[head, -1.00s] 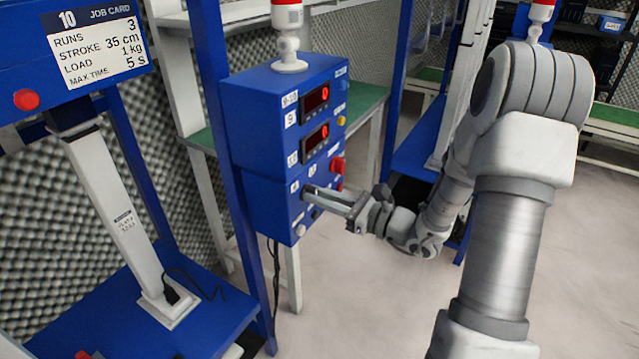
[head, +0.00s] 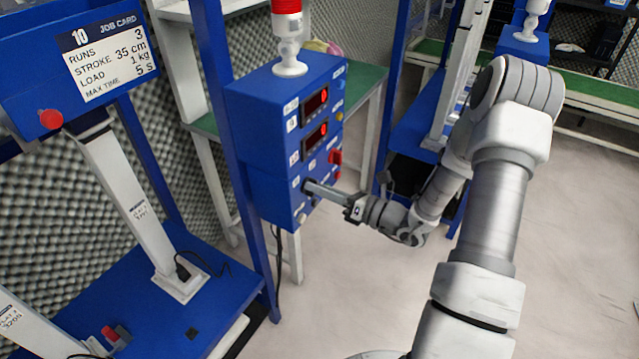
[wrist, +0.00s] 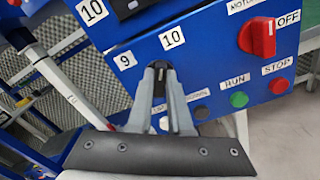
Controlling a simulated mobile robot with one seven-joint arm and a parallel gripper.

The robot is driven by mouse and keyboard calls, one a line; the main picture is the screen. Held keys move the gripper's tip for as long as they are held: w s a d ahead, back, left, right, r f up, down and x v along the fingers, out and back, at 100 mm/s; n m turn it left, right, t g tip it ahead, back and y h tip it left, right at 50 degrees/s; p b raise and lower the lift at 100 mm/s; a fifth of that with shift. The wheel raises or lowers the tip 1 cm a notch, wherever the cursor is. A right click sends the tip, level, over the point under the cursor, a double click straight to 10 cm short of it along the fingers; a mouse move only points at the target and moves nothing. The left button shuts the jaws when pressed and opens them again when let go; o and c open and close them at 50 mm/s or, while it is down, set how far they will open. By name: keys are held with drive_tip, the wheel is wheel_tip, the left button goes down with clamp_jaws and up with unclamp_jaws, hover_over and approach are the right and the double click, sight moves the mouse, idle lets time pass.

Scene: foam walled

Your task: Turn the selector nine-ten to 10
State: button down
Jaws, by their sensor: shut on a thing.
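The selector nine-ten (wrist: 158,66) is a small dark knob on the blue control box (head: 262,147). In the wrist view, its label 9 (wrist: 125,60) is to the left of the fingertips and its label 10 (wrist: 171,38) is above and right. My gripper (wrist: 159,72) is shut on the knob, fingers pointing into the panel. Only a little of the knob shows between the fingertips, and I cannot tell which label it points to. In the head view, my gripper (head: 310,186) reaches the lower box face from the right and hides the knob.
In the wrist view, a red OFF switch (wrist: 257,38), a green RUN button (wrist: 239,99) and a red STOP button (wrist: 279,86) are to the right. A blue post (head: 232,150) stands left of the box. A job card (head: 108,55) hangs at upper left.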

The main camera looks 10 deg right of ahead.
idle(0.4)
drive_tip(key=c, duration=0.8)
unclamp_jaws()
drive_tip(key=shift+c, duration=0.2)
drive_tip(key=p+v, duration=0.1)
drive_tip(key=v, duration=1.6)
drive_tip(key=shift+s+d, duration=0.2)
drive_tip(key=shift+r, duration=0.1)
drive_tip(key=s+a+r+n+g+h+p, duration=0.2)
drive_tip(key=s+a+r+n+h, duration=0.2)
drive_tip(key=r+n, duration=0.5)
drive_tip(key=s+a+r+n+g+h+p, duration=0.2)
drive_tip(key=s+a+r+n+h+p, duration=0.1)
drive_tip(key=r+n, duration=0.7)
drive_tip(key=s+a+r+n+g+h+p, duration=0.3)
drive_tip(key=s+a+r+n+h, duration=0.2)
drive_tip(key=r+n, duration=0.5)
drive_tip(key=a+n, duration=0.1)
drive_tip(key=n, duration=0.3)
drive_tip(key=shift+s+h, duration=0.35)
drive_tip(key=shift+h, duration=0.05)
